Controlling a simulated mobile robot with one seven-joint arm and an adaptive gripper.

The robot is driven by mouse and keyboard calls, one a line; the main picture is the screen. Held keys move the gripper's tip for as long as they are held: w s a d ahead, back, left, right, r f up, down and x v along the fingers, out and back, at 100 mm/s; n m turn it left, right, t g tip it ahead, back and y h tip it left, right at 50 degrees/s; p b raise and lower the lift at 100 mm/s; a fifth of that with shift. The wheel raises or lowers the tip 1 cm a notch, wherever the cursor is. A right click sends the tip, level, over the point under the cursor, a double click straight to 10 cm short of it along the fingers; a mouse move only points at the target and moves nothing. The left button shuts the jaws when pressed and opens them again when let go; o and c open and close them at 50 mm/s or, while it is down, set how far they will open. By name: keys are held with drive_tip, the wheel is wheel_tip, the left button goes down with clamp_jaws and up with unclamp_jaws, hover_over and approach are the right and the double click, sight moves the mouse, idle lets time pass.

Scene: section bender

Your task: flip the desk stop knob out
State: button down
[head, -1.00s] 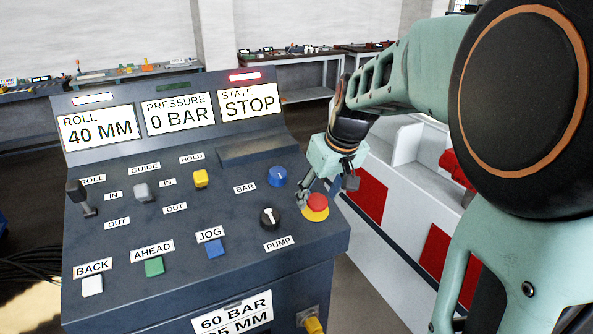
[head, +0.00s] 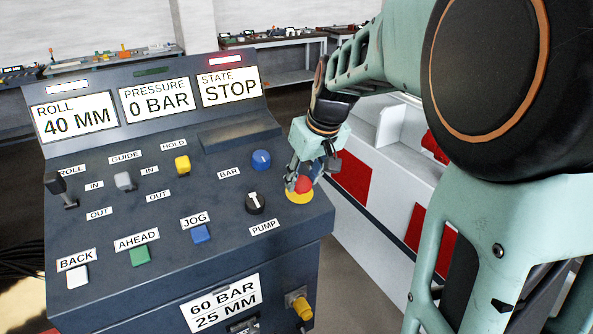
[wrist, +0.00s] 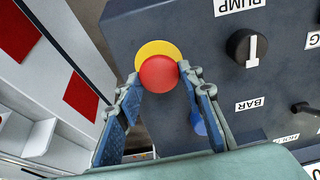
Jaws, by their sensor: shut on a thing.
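The red stop knob (head: 303,185) sits on a yellow ring (head: 299,198) at the right front corner of the grey control desk (head: 215,180). My gripper (head: 303,179) reaches down over it from behind, with a finger on each side. In the wrist view the red knob (wrist: 158,75) lies between the fingertips of my gripper (wrist: 163,80), which is shut on it. The yellow ring (wrist: 155,48) shows beyond it. The state display (head: 232,88) reads STOP. Exact finger contact at the far side is hard to see.
The black PUMP selector (head: 255,203) and blue BAR knob (head: 261,159) are close to the left of my gripper. A white machine with red panels (head: 351,176) stands to the right. A yellow knob (head: 302,308) protrudes from the desk's front.

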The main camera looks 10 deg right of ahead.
drive_tip(key=shift+v, duration=0.9)
drive_tip(key=c, duration=1.3)
unclamp_jaws()
drive_tip(key=shift+w, duration=0.1)
drive_tip(key=v, duration=0.7)
drive_tip(key=shift+r, duration=0.25)
drive_tip(key=shift+d, duration=0.1)
